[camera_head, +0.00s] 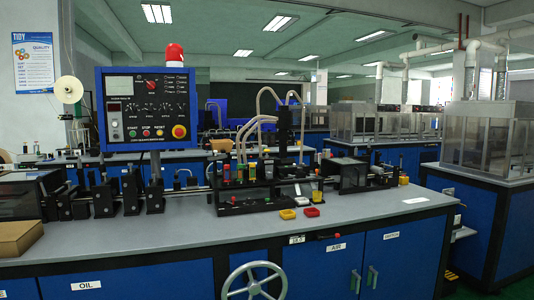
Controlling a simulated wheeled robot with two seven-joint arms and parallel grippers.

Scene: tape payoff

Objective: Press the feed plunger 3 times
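I cannot tell which part is the feed plunger at this size. A row of black mechanisms (120,192) runs along the grey bench top. A black rack with coloured parts (245,198) stands at the middle of it. A tall black column with pale hoses (284,130) rises behind the rack. A white tape reel (68,90) stands at the left, beside the blue control panel (148,108). Neither of my grippers is in view.
A cardboard box (18,238) lies at the bench's left front. Small yellow (288,214) and red (311,211) trays lie before the rack. A handwheel (254,281) is on the blue cabinet front. The bench top's front strip (150,238) is clear.

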